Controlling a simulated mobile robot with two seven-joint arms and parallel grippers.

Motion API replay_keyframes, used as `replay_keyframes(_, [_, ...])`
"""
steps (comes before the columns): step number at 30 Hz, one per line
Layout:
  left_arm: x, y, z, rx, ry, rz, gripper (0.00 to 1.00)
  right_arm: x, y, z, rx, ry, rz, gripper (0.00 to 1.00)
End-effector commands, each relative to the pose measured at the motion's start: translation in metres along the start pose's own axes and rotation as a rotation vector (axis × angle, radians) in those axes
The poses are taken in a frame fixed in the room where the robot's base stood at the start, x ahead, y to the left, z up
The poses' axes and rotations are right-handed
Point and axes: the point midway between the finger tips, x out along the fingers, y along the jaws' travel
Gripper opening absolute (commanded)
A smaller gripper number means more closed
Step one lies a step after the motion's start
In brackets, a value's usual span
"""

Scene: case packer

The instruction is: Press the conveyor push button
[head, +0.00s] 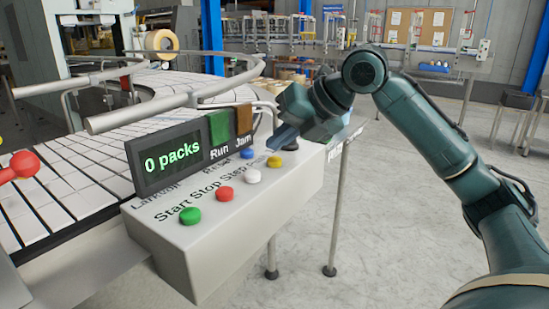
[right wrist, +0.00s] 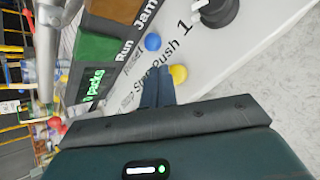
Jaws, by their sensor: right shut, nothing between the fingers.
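The control box (head: 240,205) carries a row of buttons: green (head: 190,215), red (head: 225,194), white (head: 253,176) and yellow (head: 274,161). A blue button (head: 246,153) sits behind them. My right gripper (head: 277,142) is shut and empty, low over the box's far end, close to the blue and yellow buttons. In the right wrist view its fingertips (right wrist: 157,70) are just beside the yellow button (right wrist: 178,73) and below the blue button (right wrist: 152,41). Whether they touch the panel I cannot tell. A label there reads "Push", partly hidden. My left gripper is not in view.
A display (head: 172,162) reading "0 packs" stands on the box beside green and brown Run and Jam panels. A black knob (right wrist: 218,12) lies past the buttons. The curved conveyor (head: 60,170) with rails runs behind. The floor at right is open.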

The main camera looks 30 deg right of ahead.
Motion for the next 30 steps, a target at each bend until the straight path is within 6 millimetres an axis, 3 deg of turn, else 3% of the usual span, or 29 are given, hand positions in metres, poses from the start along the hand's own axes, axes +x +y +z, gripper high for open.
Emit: replay_keyframes(30, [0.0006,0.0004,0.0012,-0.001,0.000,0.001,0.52,0.0060,-0.0043,-0.0044,0.000,0.000,0.000,0.00])
